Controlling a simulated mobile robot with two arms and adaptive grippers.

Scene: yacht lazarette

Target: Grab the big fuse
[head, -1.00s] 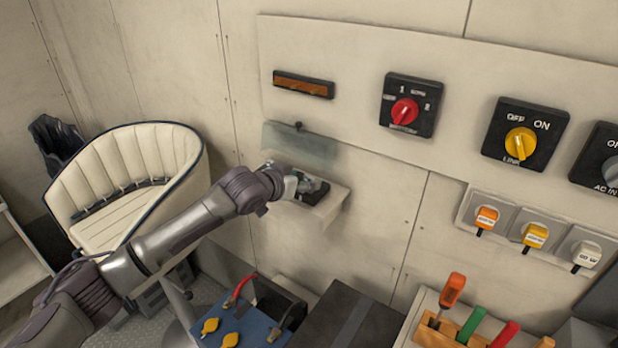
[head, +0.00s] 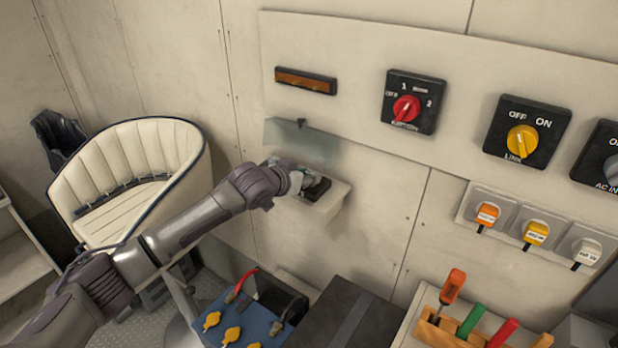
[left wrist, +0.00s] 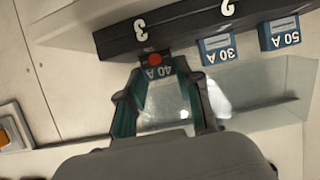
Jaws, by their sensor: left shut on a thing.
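My left gripper (head: 306,181) is at the small wall shelf in the head view, below the clear flap. No clear size difference shows. My right gripper is out of view.
The clear flap (head: 300,141) stands raised above the shelf (head: 328,203). Rotary switches, one red (head: 406,108) and one yellow (head: 521,141), are to the right on the wall panel. A tool rack (head: 470,330) and a dark box (head: 343,318) are below. A cream seat (head: 125,190) is at left.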

